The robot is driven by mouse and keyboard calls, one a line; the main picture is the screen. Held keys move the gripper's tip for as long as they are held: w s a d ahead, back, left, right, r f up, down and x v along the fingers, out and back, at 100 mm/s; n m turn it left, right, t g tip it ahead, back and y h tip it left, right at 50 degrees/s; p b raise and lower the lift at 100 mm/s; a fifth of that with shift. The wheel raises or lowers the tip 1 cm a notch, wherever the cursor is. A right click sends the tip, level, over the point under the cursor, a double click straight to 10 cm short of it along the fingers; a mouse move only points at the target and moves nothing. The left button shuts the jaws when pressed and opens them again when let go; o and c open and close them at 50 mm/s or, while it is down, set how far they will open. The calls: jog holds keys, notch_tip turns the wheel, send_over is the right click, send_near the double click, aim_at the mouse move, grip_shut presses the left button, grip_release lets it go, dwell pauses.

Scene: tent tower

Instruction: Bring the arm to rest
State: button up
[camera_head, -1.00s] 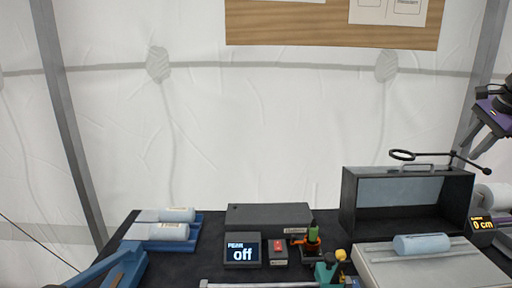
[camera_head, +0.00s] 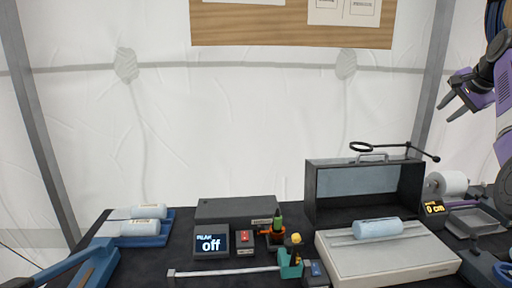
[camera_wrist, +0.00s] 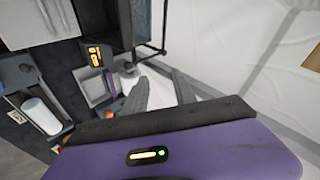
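My gripper (camera_head: 447,92) is raised at the right side of the head view, above and right of the open black case. It is purple with two dark grey fingers, held apart, with nothing between them. In the wrist view my gripper (camera_wrist: 161,92) also shows its two fingers apart and empty. Below and beyond the fingers lie the table's right-hand items, and they do not touch them. My purple arm runs off the right edge of the head view.
An open black case (camera_head: 318,197) stands at the table's back right. A light blue roll (camera_head: 377,228) lies on a pale box (camera_head: 432,254) in front of it. A display reading "off" (camera_head: 211,243) stands mid-table. Blue-tray rolls (camera_head: 140,228) are at left. White tent wall rises behind.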

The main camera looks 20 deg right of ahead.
jog(key=w+a+f+n+t+h, duration=0.2)
jog(key=a+f+n+h, duration=0.1)
jog(key=f, duration=0.4)
jog(key=w+a+f+n+t+h, duration=0.2)
jog(key=w+f+t, duration=0.1)
jog(key=f, duration=0.5)
jog(key=s+a+f+n+t, duration=0.2)
jog(key=s+a+f+n, duration=0.15)
jog(key=a+f, duration=0.55)
jog(key=s+a+f+n+t, duration=0.15)
jog(key=s+a+f, duration=0.35)
jog(key=a, duration=0.7)
jog(key=s+a+f+n+t+y, duration=0.1)
jog(key=s+a+f+n+y, duration=0.15)
jog(key=s+a, duration=0.65)
jog(key=s+a+f+n+t+y, duration=0.1)
jog(key=s+a+f+n+y, duration=0.15)
jog(key=s+a, duration=0.7)
jog(key=s+a+f+n+g+y, duration=0.2)
jog(key=s+a, duration=0.5)
jog(key=s, duration=0.3)
jog(key=s+a+f+n+g+y, duration=0.1)
jog(key=s+a+f+n+y, duration=0.1)
jog(key=s+a, duration=0.6)
jog(key=s+y, duration=0.1)
jog(key=s, duration=0.1)
jog(key=shift+s+a+g, duration=0.3)
jog(key=shift+g, duration=0.05)
